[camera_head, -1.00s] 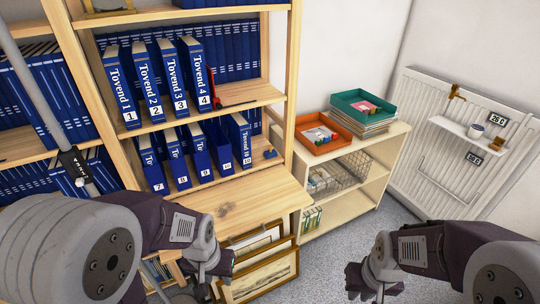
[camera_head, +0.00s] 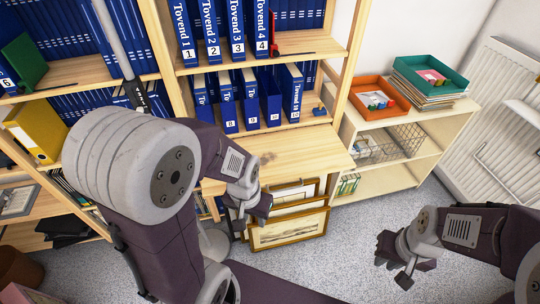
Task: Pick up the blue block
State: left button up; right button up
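A small blue object (camera_head: 319,110), perhaps the blue block, sits on the wooden shelf at the right end of the lower row of blue binders (camera_head: 250,98). It is too small to make out its exact shape. My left gripper (camera_head: 258,213) hangs in front of the wooden desk surface, lower in the picture than the blue object and apart from it. My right gripper (camera_head: 392,262) is over the grey carpet at lower right, away from the shelves. Neither gripper's fingers show clearly, and I see nothing held.
A wooden ledge (camera_head: 290,160) juts out below the binders. Framed prints (camera_head: 290,232) lean beneath it. A low shelf (camera_head: 380,183) at right carries an orange tray (camera_head: 378,98) and a green tray (camera_head: 430,73). A yellow binder (camera_head: 36,133) stands at left. Carpet (camera_head: 345,255) is clear between my arms.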

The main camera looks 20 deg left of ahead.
aim_at(321, 110)
jog(key=i+z, duration=0.3)
jog(key=i+j+z, duration=0.2)
jog(key=i+z, duration=0.15)
jog(key=i+j+z, duration=0.3)
jog(key=i, duration=0.15)
